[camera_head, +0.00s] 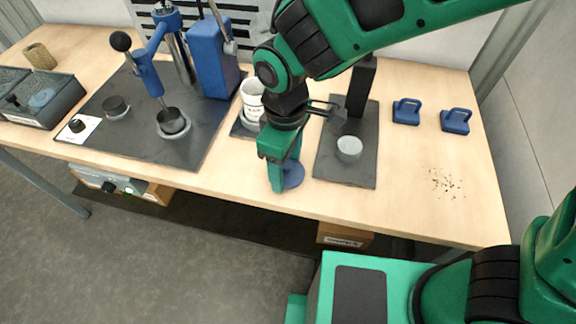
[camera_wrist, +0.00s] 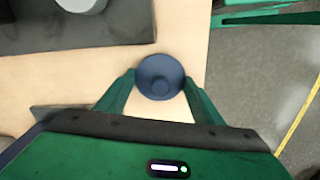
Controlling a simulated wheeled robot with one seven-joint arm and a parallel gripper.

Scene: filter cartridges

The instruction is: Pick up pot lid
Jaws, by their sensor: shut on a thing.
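The pot lid is a small round dark blue piece (camera_head: 294,174) near the front edge of the wooden table. It also shows in the wrist view (camera_wrist: 160,70), round with a smaller round knob in its middle. My gripper (camera_head: 284,177) is over it, with its fingers pointing down. In the wrist view, my two green fingertips (camera_wrist: 159,84) sit on either side of the lid and are shut on it. The head view shows only part of the lid, as my fingers hide the rest. I cannot tell whether it touches the table.
A dark mat (camera_head: 330,165) with a pale round piece (camera_head: 349,149) lies just right of my gripper. A white container (camera_head: 252,98) stands behind it. A blue lever press (camera_head: 208,60) stands to the left. Two blue pieces (camera_head: 406,111) (camera_head: 456,120) lie at the right.

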